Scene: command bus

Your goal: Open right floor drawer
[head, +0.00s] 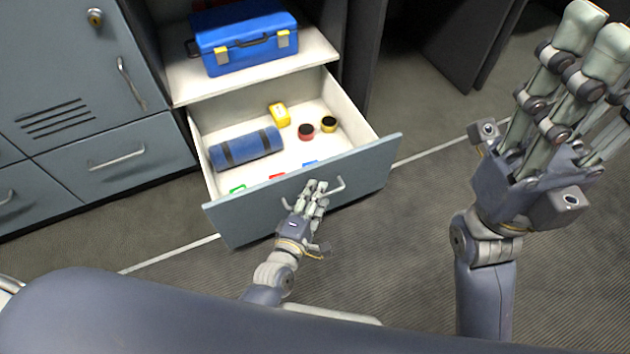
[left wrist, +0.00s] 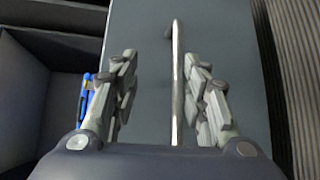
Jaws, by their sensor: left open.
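The right floor drawer (head: 372,172) is pulled well out from the cabinet, its white inside showing. Its silver bar handle (head: 339,187) is on the grey front. My left gripper (head: 313,190) is at the handle, its fingers partly covering it. In the left wrist view, the handle (left wrist: 177,85) runs upright between the parted fingers of my left gripper (left wrist: 163,85), with space on both sides. My right gripper (head: 592,75) is raised at the right, away from the drawer, and I cannot tell how far its fingers are parted.
The drawer holds a blue roll (head: 246,148), a yellow item (head: 279,114), two small round rolls and small colored items. A blue toolbox (head: 243,38) stands on the shelf above. Closed cabinet doors and drawers (head: 115,158) lie to the left. Floor (head: 420,240) is clear to the right.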

